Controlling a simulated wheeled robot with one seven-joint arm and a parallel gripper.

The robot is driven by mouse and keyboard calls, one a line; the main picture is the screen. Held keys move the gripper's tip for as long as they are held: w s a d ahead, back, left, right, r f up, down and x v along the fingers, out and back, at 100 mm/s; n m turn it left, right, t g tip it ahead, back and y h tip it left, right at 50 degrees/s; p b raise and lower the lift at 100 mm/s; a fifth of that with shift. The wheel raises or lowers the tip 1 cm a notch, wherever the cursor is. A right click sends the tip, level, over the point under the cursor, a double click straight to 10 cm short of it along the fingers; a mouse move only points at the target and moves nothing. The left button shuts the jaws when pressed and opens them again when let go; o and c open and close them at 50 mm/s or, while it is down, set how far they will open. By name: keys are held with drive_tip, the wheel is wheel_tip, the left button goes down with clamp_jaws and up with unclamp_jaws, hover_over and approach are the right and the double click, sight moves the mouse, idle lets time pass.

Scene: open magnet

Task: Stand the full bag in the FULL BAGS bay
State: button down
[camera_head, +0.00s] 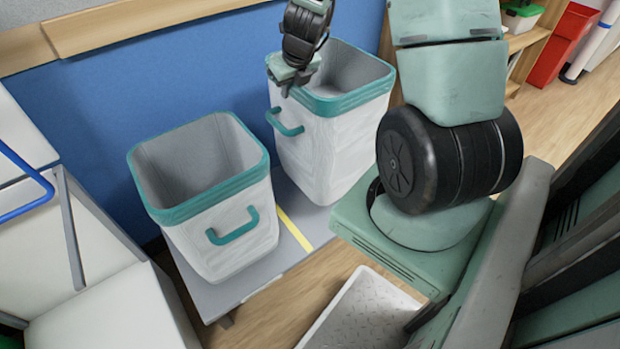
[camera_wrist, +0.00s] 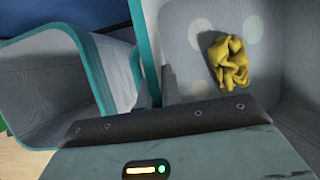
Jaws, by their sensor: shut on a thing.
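Two white, open-topped bags with teal rims and teal handles appear in the head view. My gripper (camera_head: 289,86) is shut on the teal rim of the right bag (camera_head: 335,150), at its left corner. In the wrist view, a crumpled yellow cloth (camera_wrist: 230,62) lies inside the held bag, whose floor has pale spots. The left bag (camera_head: 228,240) stands upright, and the part of its inside in view is bare. No FULL BAGS label is readable.
A grey platform (camera_head: 245,285) with a yellow line (camera_head: 294,230) lies under the bags, the line between them. A blue panel (camera_head: 110,130) rises behind. A white cabinet (camera_head: 110,312) stands close on the left. A pale tray (camera_head: 365,312) sits on the wooden floor in front.

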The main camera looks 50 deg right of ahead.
sight(287, 125)
drive_tip(key=shift+w+f+b, duration=0.2)
drive_tip(key=shift+f+b, duration=0.8)
drive_tip(key=shift+f, duration=1.45)
drive_tip(key=shift+w+f+b, duration=0.15)
drive_tip(key=shift+f+b, duration=0.8)
drive_tip(key=shift+f, duration=1.65)
drive_tip(key=c, duration=1.6)
unclamp_jaws()
drive_tip(key=shift+s, duration=0.1)
